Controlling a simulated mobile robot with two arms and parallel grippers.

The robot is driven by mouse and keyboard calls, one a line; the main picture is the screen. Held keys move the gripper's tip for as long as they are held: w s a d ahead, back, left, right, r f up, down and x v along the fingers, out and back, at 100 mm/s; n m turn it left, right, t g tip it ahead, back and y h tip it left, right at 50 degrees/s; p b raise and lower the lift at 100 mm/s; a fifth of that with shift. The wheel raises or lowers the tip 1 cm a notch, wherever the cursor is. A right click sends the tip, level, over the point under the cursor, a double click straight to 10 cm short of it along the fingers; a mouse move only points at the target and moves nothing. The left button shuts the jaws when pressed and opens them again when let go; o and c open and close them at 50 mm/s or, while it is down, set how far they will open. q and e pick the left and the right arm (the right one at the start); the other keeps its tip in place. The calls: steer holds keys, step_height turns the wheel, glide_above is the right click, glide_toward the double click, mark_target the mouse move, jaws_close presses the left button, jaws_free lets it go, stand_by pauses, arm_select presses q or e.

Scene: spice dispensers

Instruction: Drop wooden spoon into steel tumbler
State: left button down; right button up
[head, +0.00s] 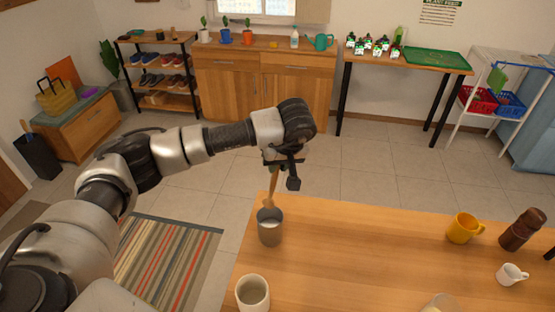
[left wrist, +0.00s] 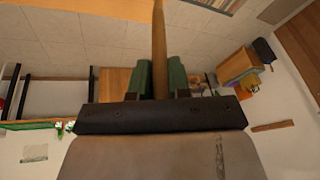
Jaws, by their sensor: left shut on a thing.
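The wooden spoon (head: 272,188) hangs from my left gripper (head: 280,172), near the table's left edge. My left gripper is shut on the spoon's handle; the left wrist view shows the handle (left wrist: 159,45) between the two green fingers (left wrist: 161,80). The grey steel tumbler (head: 270,235) stands upright on the table directly below. The spoon's lower end overlaps the tumbler's far rim in the picture; I cannot tell how far inside it is.
On the wooden table (head: 350,245), a cream cup (head: 252,294) stands nearer than the tumbler. A yellow mug (head: 464,228), a dark brown grinder (head: 522,230) and a small white jug (head: 511,274) stand at the right. The middle of the table is clear.

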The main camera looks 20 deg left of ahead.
mark_target(277, 173)
arm_select(q)
steer(key=shift+f+b, duration=0.3)
steer(key=shift+f, duration=0.55)
steer(key=shift+f+b, duration=0.5)
steer(key=shift+f, duration=0.25)
step_height(277, 173, down, 10)
steer(key=b, duration=0.8)
steer(key=shift+r, duration=0.15)
steer(key=c, duration=1)
jaws_free()
steer(key=b+v, duration=0.2)
steer(key=v, duration=0.9)
steer(key=shift+a, duration=0.15)
